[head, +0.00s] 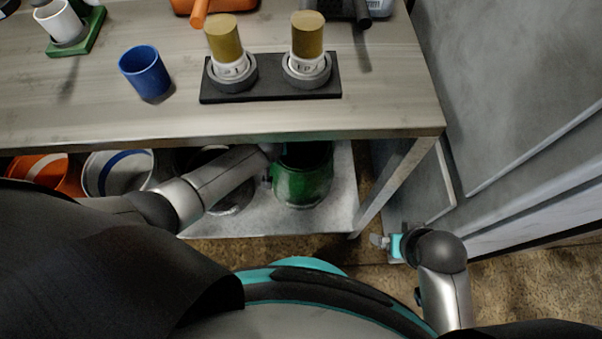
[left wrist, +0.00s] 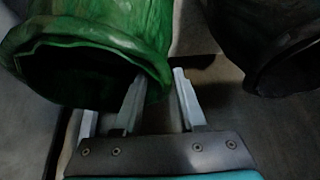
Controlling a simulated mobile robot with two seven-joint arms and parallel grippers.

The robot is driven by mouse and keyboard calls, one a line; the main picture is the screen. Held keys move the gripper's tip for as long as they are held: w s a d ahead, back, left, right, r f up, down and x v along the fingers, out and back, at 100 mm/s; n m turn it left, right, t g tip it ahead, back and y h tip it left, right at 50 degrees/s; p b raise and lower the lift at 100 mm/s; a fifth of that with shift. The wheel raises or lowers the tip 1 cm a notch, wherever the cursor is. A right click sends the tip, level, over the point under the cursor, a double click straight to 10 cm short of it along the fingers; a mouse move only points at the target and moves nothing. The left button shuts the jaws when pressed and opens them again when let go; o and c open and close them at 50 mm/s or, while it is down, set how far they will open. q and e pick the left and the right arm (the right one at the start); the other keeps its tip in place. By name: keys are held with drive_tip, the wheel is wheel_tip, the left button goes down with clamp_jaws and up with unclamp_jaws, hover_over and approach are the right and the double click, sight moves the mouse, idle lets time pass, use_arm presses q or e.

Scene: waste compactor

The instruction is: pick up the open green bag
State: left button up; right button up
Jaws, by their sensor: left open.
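The open green bag (head: 302,182) stands on the lower shelf under the table, partly hidden by the table edge. In the left wrist view the green bag (left wrist: 105,25) fills the upper left, its dark mouth facing the camera. My left arm reaches under the table to the bag's left side; its gripper is mostly hidden in the head view. In the left wrist view my left gripper (left wrist: 158,77) is open at the bag's rim. The left finger overlaps the rim and the right finger is beyond it; I cannot tell if they touch. My right gripper (head: 380,241) is small, by the table leg.
A dark bag (left wrist: 275,50) is at the upper right of the left wrist view. An orange container (head: 45,172) and a white one with a blue stripe (head: 108,175) share the shelf (head: 340,195). The tabletop (head: 50,100) holds a blue cup (head: 145,72). A grey cabinet (head: 510,90) stands right.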

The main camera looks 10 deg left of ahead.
use_arm(q)
drive_tip(key=shift+c, duration=0.2)
clamp_jaws()
idle(1.1)
